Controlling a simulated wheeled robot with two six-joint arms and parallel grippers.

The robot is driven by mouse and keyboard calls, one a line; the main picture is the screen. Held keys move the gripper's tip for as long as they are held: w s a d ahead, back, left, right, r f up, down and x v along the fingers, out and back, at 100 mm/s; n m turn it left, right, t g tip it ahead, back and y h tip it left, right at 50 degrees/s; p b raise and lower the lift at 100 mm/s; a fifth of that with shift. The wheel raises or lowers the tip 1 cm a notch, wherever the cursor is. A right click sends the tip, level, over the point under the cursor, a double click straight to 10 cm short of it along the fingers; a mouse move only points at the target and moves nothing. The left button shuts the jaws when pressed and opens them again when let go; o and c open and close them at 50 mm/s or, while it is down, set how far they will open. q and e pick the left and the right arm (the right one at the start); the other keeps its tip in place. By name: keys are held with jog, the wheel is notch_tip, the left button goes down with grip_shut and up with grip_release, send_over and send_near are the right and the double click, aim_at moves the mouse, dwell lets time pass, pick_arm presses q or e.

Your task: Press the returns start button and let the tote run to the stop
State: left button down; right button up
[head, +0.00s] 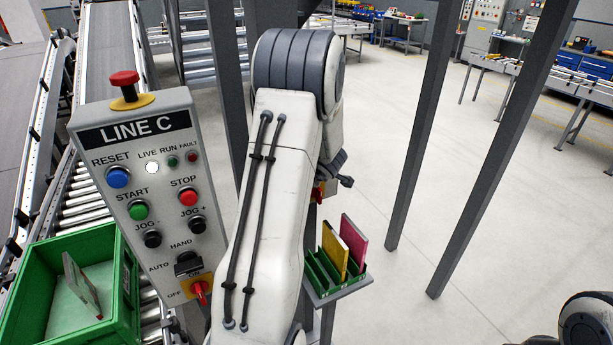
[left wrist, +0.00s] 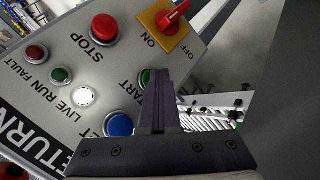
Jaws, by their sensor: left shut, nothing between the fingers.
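The returns panel (left wrist: 60,75) fills the left of the left wrist view, with its label partly cut off. Its green START button (left wrist: 147,77) is partly hidden behind my left gripper (left wrist: 161,72), which is shut and empty. I cannot tell whether the fingertips touch the button. The red STOP button (left wrist: 104,28) and blue RESET button (left wrist: 119,124) are beside it. The white LIVE lamp (left wrist: 84,96) is lit; RUN and FAULT look dark. In the head view my left arm hides most of this area. A green tote (head: 118,300) holding a thin item sits on rollers at lower left.
A separate LINE C panel (head: 150,215) with its own START button stands left of my arm. A small shelf (head: 340,288) with a green rack holding yellow and pink items is right of it. Grey posts (head: 420,125) stand on the right; open floor lies around them.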

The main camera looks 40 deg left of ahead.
pick_arm(q)
jog(key=shift+d, duration=0.1)
dwell(0.3)
jog(key=shift+s+d, duration=0.25)
jog(key=shift+d, duration=0.25)
jog(key=shift+s+d, duration=0.25)
jog(key=shift+d, duration=0.25)
